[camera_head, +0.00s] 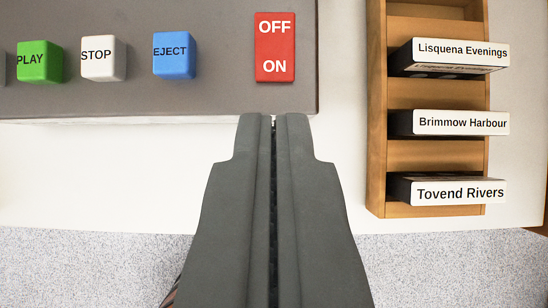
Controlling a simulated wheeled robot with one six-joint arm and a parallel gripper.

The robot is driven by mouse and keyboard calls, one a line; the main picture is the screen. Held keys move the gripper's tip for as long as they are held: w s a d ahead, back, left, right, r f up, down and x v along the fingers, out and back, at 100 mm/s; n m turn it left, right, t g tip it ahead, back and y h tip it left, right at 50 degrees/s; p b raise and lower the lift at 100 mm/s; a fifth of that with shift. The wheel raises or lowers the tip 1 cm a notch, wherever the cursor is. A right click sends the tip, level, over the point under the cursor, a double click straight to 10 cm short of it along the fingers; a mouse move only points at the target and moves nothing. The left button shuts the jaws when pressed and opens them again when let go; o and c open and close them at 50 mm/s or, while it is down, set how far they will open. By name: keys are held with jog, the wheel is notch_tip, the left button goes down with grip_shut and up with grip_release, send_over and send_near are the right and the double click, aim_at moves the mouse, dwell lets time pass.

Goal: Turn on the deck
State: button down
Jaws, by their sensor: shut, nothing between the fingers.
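The deck (215,95) is a dark grey panel across the top left of the view. Its red power switch (275,47) sits at the right end, with OFF at the top and ON at the bottom. I cannot tell from here which side is pressed. My gripper (274,118) is shut and empty. Its tips are just below the switch in the picture, over the deck's front edge, apart from the switch.
Green PLAY (40,62), white STOP (103,58) and blue EJECT (174,55) buttons stand left of the switch. A wooden rack (376,150) with several labelled cassettes (448,122) stands at the right. The white table (110,170) is bare in front of the deck.

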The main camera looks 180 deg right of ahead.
jog(key=s+r, duration=0.1)
jog(key=s, duration=0.1)
jog(key=s+r, duration=0.1)
jog(key=shift+s+r, duration=0.4)
